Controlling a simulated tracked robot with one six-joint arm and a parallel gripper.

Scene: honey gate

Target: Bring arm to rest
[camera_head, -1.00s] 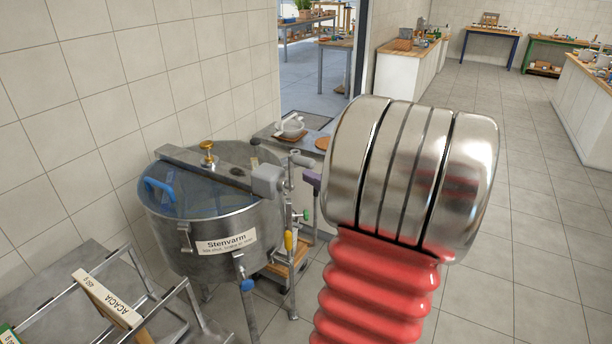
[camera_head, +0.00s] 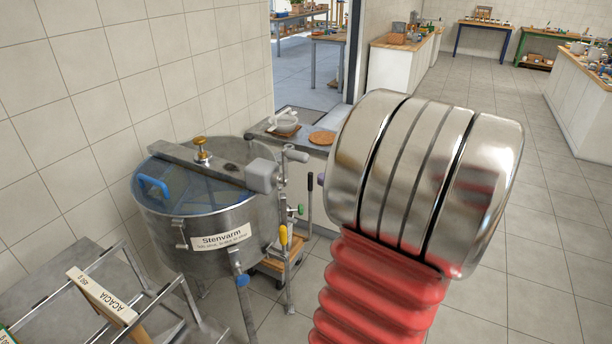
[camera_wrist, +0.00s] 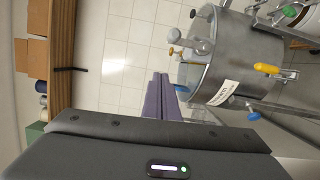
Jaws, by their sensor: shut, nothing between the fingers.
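My arm fills the right middle of the head view, with a silver ribbed joint above a red bellows. My gripper shows in the wrist view as two purple fingers (camera_wrist: 160,97) lying close together, shut with nothing between them. In the head view the gripper is almost wholly hidden behind my arm; only a small purple bit shows at the joint's left edge. In the wrist view the fingers point toward the floor tiles and appear beside the steel tank (camera_wrist: 232,62). I cannot tell the gap between them.
The steel tank labelled Stenvarm (camera_head: 205,222) stands left of my arm, with a yellow-handled valve (camera_head: 283,236). A metal rack (camera_head: 62,318) with an ACACIA block (camera_head: 102,295) is at lower left. A low bench (camera_head: 262,130) stands behind the tank. Tiled floor at right is clear.

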